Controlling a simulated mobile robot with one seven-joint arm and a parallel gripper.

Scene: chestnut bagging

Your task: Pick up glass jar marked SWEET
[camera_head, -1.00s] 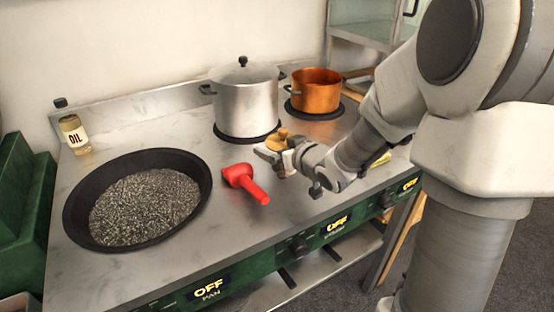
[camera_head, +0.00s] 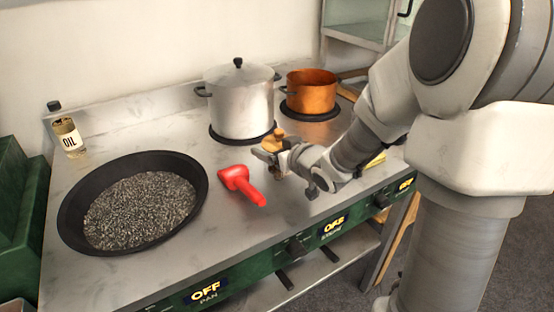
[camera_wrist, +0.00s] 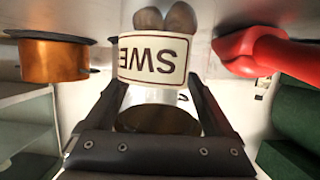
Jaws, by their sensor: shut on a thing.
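The glass jar marked SWEET (camera_wrist: 153,60) fills the upper middle of the wrist view, where its cream label reads "SWE", upside down. Brown, rounded contents show beyond the label. My gripper (camera_wrist: 157,97) is shut on the jar, one dark finger on each side. In the head view, my gripper (camera_head: 270,155) is over the stove top, to the right of the red scoop-like tool. Only a small brownish part of the jar (camera_head: 277,136) shows there; the rest is hidden or too small. I cannot tell whether it is clear of the surface.
The red tool (camera_head: 240,183) lies left of my gripper. A lidded steel pot (camera_head: 240,105) and a copper pot (camera_head: 312,95) stand behind. Green knob panels (camera_head: 260,268) line the front edge.

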